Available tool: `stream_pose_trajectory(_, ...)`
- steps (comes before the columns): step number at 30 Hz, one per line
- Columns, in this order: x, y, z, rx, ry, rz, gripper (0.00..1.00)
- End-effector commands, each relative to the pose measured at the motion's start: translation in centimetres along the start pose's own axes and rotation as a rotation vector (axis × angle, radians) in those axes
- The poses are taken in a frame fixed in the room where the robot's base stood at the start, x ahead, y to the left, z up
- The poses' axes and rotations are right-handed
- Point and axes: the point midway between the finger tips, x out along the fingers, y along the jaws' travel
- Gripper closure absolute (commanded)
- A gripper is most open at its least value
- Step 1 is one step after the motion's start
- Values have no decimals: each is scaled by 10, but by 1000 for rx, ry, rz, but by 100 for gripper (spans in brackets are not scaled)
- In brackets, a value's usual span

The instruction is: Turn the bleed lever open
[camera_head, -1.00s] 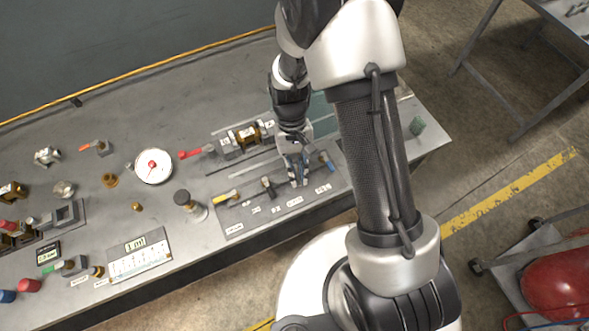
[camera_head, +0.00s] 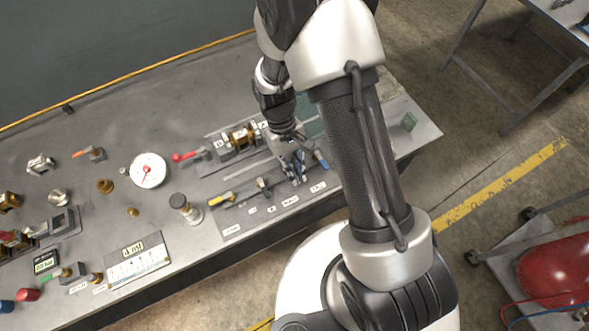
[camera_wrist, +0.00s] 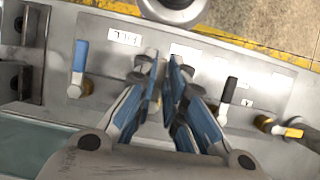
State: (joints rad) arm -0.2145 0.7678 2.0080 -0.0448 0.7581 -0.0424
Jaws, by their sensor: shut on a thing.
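A panel (camera_head: 235,222) at the bench's front edge carries a row of small levers with white labels. From left to right in the head view are a yellow lever (camera_head: 221,198), a black lever (camera_head: 263,187) and a blue lever (camera_head: 321,160). My gripper (camera_head: 295,177) is down on the row between the black and blue levers. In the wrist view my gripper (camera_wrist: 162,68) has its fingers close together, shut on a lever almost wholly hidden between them. The blue lever (camera_wrist: 80,57) and black lever (camera_wrist: 228,92) stand clear on either side. I cannot read which label says bleed.
A red-handled valve assembly (camera_head: 190,156) lies behind the panel.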

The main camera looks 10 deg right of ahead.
Motion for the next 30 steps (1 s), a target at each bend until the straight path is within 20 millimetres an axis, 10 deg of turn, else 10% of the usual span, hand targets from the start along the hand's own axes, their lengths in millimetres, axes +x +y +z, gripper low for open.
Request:
stream_pose_trajectory(20,-3,0,0,0,1,0,69)
stream_pose_trajectory(30,-64,0,-2,0,7,1,69)
